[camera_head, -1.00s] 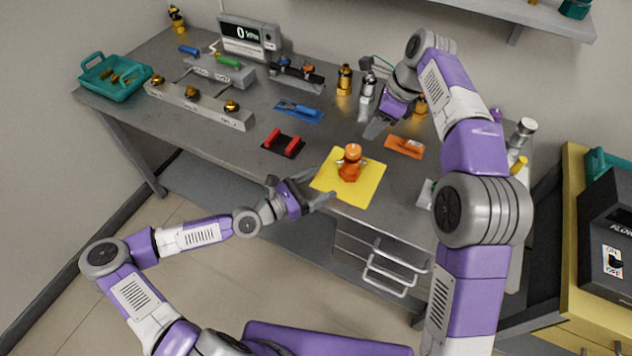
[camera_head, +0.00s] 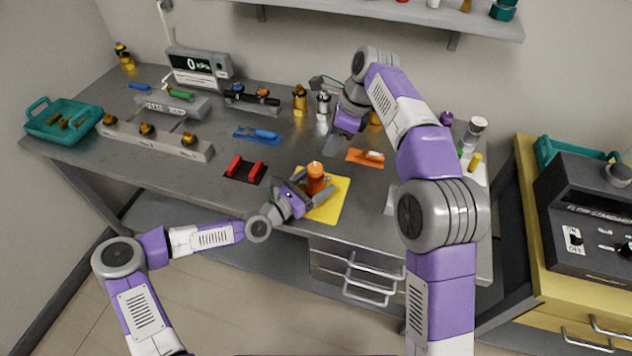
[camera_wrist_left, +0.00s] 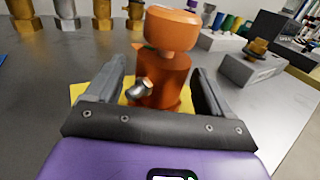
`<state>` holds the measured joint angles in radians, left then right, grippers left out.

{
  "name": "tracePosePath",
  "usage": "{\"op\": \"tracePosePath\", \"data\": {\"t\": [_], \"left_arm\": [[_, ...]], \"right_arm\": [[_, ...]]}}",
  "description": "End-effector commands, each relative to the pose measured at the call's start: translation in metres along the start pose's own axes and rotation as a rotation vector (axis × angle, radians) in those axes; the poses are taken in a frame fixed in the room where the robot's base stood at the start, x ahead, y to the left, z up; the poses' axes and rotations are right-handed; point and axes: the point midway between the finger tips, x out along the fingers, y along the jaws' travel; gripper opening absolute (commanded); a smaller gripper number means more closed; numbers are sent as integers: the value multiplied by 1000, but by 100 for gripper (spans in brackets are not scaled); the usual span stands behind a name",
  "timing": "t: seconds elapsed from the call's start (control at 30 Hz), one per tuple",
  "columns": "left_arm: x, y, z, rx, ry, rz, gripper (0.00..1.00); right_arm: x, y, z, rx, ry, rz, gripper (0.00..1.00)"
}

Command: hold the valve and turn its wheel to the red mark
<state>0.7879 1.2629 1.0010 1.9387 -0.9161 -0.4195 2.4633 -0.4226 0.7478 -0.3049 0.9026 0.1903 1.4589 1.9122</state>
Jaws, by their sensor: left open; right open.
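The orange valve (camera_head: 316,184) stands upright on a yellow mat (camera_head: 335,206) near the table's front edge. Its round orange wheel (camera_head: 315,168) is on top; in the left wrist view the wheel (camera_wrist_left: 172,28) sits above the orange body (camera_wrist_left: 165,82), which has a small metal stub facing me. My left gripper (camera_head: 314,187) is open with its fingers on either side of the valve body, and a gap shows at each side in the left wrist view. I cannot make out a red mark. My right gripper (camera_head: 335,148) is open and empty, behind the valve and slightly right.
A blue mat (camera_head: 257,135) and metal fittings (camera_head: 323,106) stand behind. A pressure display (camera_head: 197,66) stands at the back left.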

Motion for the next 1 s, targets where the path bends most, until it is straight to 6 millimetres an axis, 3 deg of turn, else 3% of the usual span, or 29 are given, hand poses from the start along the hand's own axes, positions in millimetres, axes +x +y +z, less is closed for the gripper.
{"op": "tracePosePath", "data": {"t": [0.33,0.87,0.9,1.0], "left_arm": [[4,0,0,0,0,0,82],[4,0,0,0,1,0,2],[4,0,0,0,1,0,51],[4,0,0,0,1,0,36]], "right_arm": [[0,0,0,0,0,0,43],[0,0,0,0,0,0,43],[0,0,0,0,0,0,43],[0,0,0,0,0,0,43]]}}
